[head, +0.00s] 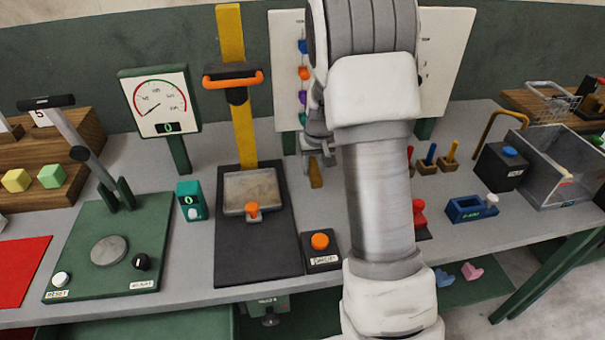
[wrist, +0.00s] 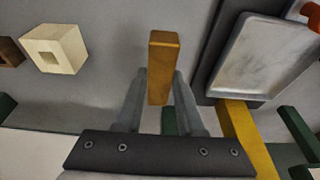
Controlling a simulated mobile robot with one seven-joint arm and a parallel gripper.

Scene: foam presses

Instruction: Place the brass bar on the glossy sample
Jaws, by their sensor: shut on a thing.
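The brass bar (head: 315,173) is upright in the head view, held by my gripper (head: 319,158) behind the arm, just right of the black press. In the wrist view the bar (wrist: 163,65) stands out between the two grey fingers of my gripper (wrist: 162,90), which are shut on it. Whether its lower end touches the table I cannot tell. In the wrist view a cream block with a square recess (wrist: 55,48) lies left of the bar, apart from it. No sample is clearly recognizable as the glossy one; my arm hides part of the table.
The press plate (head: 252,192) with its yellow column (head: 231,40) stands left of my gripper. An orange-button box (head: 320,246) is in front. A green press (head: 110,245), gauge (head: 160,100) and teal display (head: 191,201) are further left. A clear bin (head: 560,170) is right.

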